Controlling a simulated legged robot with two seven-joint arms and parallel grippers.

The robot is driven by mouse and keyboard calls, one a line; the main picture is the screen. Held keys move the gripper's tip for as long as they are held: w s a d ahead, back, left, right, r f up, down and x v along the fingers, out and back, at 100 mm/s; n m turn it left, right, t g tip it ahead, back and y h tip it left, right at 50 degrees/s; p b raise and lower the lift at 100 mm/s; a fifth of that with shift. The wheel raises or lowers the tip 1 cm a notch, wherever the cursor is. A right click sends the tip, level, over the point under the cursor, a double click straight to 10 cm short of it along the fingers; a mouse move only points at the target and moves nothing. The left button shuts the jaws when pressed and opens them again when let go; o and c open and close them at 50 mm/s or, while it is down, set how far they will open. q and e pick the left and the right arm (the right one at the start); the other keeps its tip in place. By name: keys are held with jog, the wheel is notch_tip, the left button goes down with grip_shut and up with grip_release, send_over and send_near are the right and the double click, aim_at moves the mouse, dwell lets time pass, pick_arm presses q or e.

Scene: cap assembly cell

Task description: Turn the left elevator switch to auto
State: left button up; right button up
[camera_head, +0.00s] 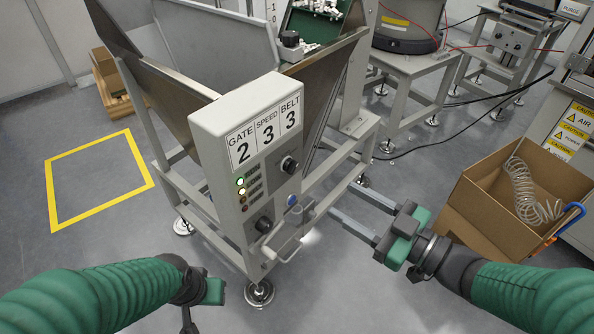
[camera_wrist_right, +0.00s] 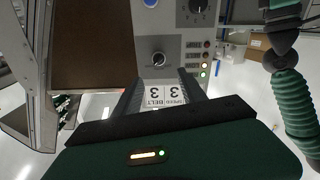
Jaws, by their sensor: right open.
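The grey control box (camera_head: 246,165) carries a label reading GATE 2, SPEED 3, BELT 3. An upper black rotary switch (camera_head: 289,165) and a lower one (camera_head: 263,224) are on its face. In the inverted right wrist view the upper switch (camera_wrist_right: 157,60) lies just beyond the fingers; the lower one (camera_wrist_right: 198,6) is at the top edge. Which switch is the left elevator one, and their settings, I cannot read. My right gripper (camera_head: 342,202) is open and empty, right of the box, apart from it. My left gripper (camera_head: 212,291) is partly visible at lower left; its fingers are unclear.
The hopper frame stands behind. A cardboard box (camera_head: 490,215) with a coiled hose is at right. Floor at left is clear.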

aim_at(290, 166)
jog(key=b+x, duration=0.3)
jog(key=x, duration=0.9)
jog(key=shift+w+a+f+b, duration=0.1)
jog(key=shift+w+a+b, duration=0.1)
jog(key=shift+w+b, duration=0.15)
jog(key=shift+d, duration=0.1)
jog(key=shift+c, duration=0.7)
grip_shut()
